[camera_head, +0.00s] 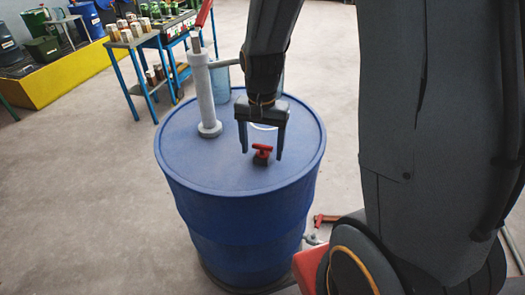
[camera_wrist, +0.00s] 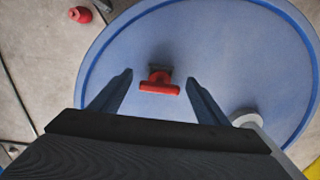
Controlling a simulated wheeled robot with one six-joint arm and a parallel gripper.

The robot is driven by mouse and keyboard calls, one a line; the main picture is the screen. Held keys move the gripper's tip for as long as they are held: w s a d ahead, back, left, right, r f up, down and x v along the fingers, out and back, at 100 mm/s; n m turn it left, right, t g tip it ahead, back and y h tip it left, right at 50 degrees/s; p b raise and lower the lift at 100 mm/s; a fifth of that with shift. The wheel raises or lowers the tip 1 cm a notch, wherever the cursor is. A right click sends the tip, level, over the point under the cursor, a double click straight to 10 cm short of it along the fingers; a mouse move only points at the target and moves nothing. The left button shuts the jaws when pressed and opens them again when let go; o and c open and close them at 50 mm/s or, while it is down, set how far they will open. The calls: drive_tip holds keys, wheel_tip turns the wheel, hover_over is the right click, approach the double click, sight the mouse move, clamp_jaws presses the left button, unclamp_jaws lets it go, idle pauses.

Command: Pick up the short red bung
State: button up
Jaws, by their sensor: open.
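The short red bung (camera_head: 262,149) stands on the top of a blue drum (camera_head: 215,168). It has a red T-shaped handle over a small dark base. In the wrist view the bung (camera_wrist: 160,86) lies between the two fingers, near the middle of the picture. My gripper (camera_head: 262,154) is open, pointing down over the drum, with one finger on each side of the bung. The fingers (camera_wrist: 158,79) show gaps on both sides and do not appear to touch it. How far their tips are above the drum top is hard to tell.
A grey upright pump (camera_head: 204,95) with a red handle stands on the drum, left of my gripper. A red-headed object (camera_head: 326,218) lies on the floor right of the drum. A blue table (camera_head: 135,45) with several jars is behind. The drum top's front left is clear.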

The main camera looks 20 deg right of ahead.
drive_tip(key=c, duration=1.1)
drive_tip(key=shift+c, duration=0.2)
